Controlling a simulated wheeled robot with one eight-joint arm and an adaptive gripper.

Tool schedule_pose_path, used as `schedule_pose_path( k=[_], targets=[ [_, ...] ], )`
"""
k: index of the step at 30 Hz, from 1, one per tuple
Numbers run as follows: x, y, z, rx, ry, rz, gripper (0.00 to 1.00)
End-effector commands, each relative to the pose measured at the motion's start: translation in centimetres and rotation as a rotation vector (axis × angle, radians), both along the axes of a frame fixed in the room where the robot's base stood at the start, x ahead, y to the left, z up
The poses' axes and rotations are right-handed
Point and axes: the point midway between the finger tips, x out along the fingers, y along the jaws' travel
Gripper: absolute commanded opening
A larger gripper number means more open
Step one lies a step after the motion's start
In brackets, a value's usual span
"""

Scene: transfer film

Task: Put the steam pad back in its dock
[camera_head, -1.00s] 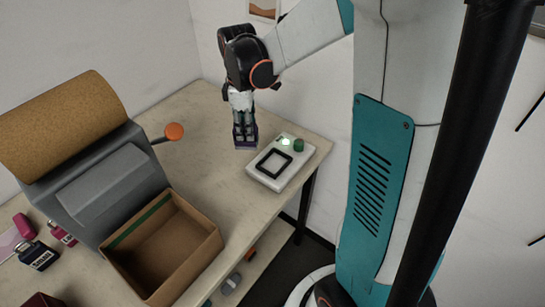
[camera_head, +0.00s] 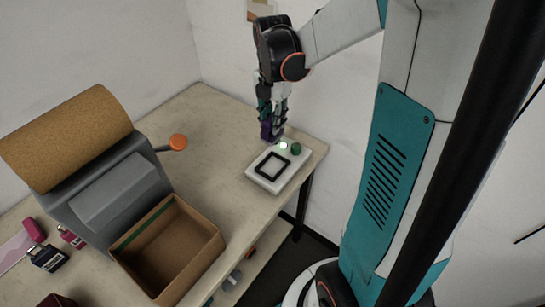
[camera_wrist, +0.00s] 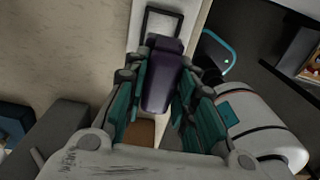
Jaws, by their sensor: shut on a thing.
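The steam pad is a dark purple block (camera_wrist: 163,80), gripped between the two teal-lined fingers of my gripper (camera_wrist: 158,95) in the wrist view. In the head view the purple pad (camera_head: 268,131) shows at the lower end of my gripper (camera_head: 272,112), held above the table at the back edge of the dock. The dock is a white box (camera_head: 262,185) with a black square frame on top, a lit green light and a dark green knob. The square frame looks empty. In the wrist view the dock (camera_wrist: 137,30) lies beyond the pad's far end.
A grey machine (camera_head: 110,195) with a brown roll and an orange-knobbed lever stands on the left. An open cardboard box (camera_head: 200,265) is in front of it. The table between machine and dock is clear.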

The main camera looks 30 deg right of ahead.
Motion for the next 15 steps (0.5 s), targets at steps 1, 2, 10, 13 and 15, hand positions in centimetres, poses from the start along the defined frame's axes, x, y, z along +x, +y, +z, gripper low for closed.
schedule_pose_path(
  k=[1,2,10,13,15],
  targets=[
    [0.0,0.0,-1.5,0.000,0.000,0.000,0.00],
    [0.1,0.0,-2.3,0.000,0.000,0.000,0.00],
    [0.1,0.0,-8.4,0.000,0.000,-0.001,0.00],
    [0.0,0.0,-9.8,0.000,0.000,-0.001,0.00],
    [0.0,0.0,-10.3,0.000,0.000,-0.001,0.00]
  ],
)
